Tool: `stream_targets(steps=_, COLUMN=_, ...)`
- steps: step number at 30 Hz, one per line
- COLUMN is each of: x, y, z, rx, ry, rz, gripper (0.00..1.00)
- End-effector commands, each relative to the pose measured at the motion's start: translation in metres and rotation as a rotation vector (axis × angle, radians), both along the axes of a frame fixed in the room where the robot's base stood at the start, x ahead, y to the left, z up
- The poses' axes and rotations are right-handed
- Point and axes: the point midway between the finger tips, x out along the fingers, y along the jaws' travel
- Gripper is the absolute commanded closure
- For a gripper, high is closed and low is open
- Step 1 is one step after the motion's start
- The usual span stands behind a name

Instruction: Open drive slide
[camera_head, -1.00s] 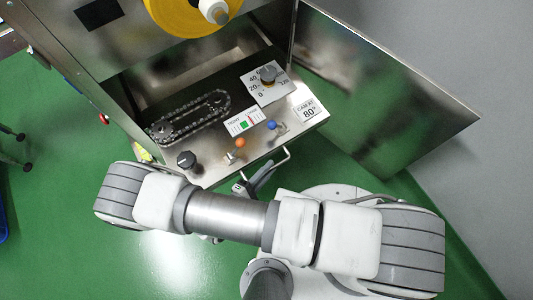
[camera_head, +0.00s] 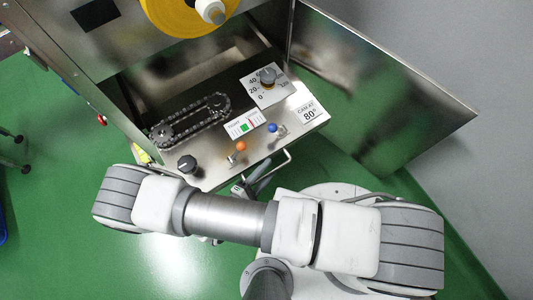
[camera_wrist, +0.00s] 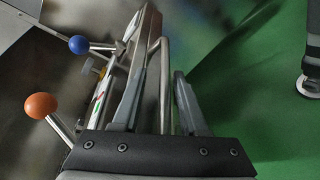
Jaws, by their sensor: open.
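The drive slide (camera_head: 215,173) is a metal drawer carrying a chain (camera_head: 190,119), dials and levers. It stands partly out of the machine's front. Its bar handle (camera_head: 288,158) projects from the front edge. In the wrist view the handle (camera_wrist: 165,70) runs between the fingers of my gripper (camera_wrist: 166,60), which is open around it. I cannot tell whether a finger touches the bar. In the head view my gripper (camera_head: 258,184) is at the handle's left part, partly hidden by my arm.
An orange-knobbed lever (camera_head: 241,146) and a blue-knobbed lever (camera_head: 272,127) stand on the slide; both also show left of the fingers in the wrist view. An open metal door (camera_head: 385,100) stands at the right.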

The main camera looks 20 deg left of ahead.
Motion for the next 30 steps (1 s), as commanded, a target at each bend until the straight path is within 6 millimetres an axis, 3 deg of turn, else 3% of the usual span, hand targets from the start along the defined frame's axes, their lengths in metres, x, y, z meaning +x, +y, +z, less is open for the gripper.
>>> stream_targets(steps=15, x=-0.064, y=0.026, z=0.015, rx=0.001, ry=0.002, rz=0.003, gripper=0.55)
stream_targets(steps=30, x=-0.068, y=0.027, z=0.016, rx=0.000, ry=0.000, rz=0.001, gripper=0.55)
